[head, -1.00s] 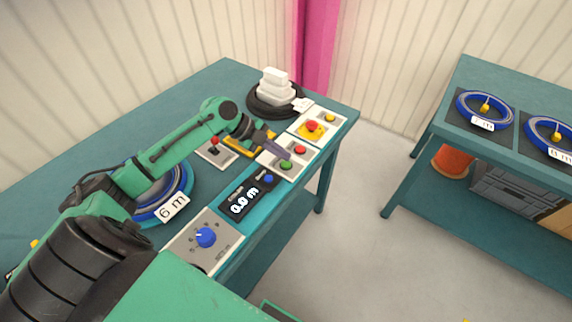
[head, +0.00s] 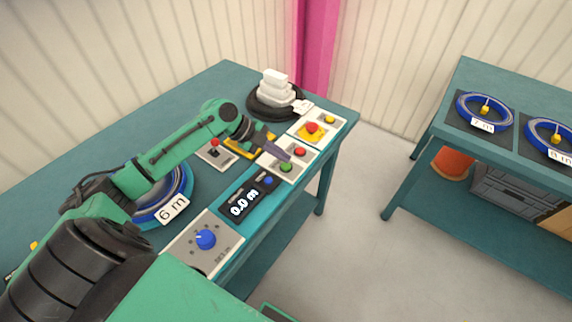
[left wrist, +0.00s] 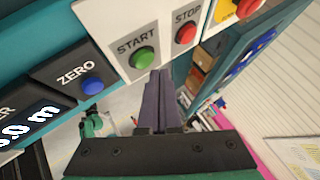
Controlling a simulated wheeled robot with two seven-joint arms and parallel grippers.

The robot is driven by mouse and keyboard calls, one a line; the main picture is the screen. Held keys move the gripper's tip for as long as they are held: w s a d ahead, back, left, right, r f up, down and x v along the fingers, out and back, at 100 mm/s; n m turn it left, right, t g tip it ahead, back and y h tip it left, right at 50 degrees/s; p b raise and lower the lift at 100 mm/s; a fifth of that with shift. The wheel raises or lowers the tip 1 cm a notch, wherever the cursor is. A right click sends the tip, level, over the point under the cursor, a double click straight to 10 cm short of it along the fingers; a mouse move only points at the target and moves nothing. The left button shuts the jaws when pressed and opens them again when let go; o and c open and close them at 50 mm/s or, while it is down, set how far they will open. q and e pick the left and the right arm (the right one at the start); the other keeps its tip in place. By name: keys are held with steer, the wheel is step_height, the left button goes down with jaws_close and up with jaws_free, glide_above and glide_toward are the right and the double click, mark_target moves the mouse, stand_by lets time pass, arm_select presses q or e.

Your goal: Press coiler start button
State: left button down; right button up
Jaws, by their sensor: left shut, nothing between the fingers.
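The green start button (head: 286,167) sits on a light panel at the bench's front edge, beside the red stop button (head: 300,152). In the left wrist view the green button (left wrist: 143,57) lies under the word START, just beyond my fingertips. My left gripper (head: 287,157) is shut and empty, its tips at the panel close to the green button. It also shows in the left wrist view (left wrist: 159,75), pointing at the button's lower right edge. I cannot tell whether the tips touch it. My right gripper is not in view.
A display reading 0.0 m (head: 244,203) with a blue zero button (head: 268,181) is nearby. A yellow base with a red button (head: 312,128) stands behind. A blue reel (head: 182,196) labelled 6 m is at left. A second table (head: 463,68) holds more reels.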

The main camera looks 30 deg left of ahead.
arm_select(q)
steer(key=shift+f, duration=0.1)
stand_by(0.7)
steer(key=shift+f+b, duration=0.3)
steer(key=shift+f, duration=0.05)
